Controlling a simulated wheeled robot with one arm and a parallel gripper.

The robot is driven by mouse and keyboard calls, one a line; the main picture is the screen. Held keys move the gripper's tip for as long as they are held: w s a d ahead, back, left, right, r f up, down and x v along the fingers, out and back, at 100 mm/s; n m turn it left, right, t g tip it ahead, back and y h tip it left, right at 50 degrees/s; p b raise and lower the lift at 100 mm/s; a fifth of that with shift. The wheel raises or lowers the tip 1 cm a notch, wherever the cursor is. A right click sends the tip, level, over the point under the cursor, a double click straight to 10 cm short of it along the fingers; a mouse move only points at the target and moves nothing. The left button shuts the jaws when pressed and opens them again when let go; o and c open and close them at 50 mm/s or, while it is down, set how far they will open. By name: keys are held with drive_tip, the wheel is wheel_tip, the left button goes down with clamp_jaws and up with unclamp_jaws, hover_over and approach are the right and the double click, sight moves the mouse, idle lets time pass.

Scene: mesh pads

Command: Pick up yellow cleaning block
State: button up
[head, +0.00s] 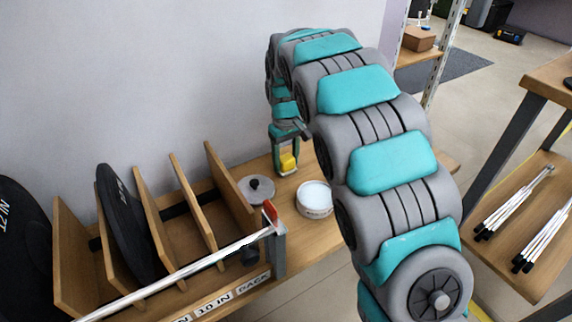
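The yellow cleaning block (288,162) is a small yellow piece with a darker grey part, at the back of the wooden bench near the wall. My gripper (286,166) points down over it, with one finger on each side of the block. The fingers hide part of the block's edges. I cannot tell whether the fingers press on it or only straddle it, nor whether it is clear of the bench top.
A wooden rack (226,187) with upright dividers and black discs is at left. My arm covers the bench's right part.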

sight(286, 157)
drive_tip(key=c, duration=0.9)
drive_tip(key=shift+r, duration=0.1)
wheel_tip(286, 157, up, 10)
drive_tip(key=shift+f, duration=0.1)
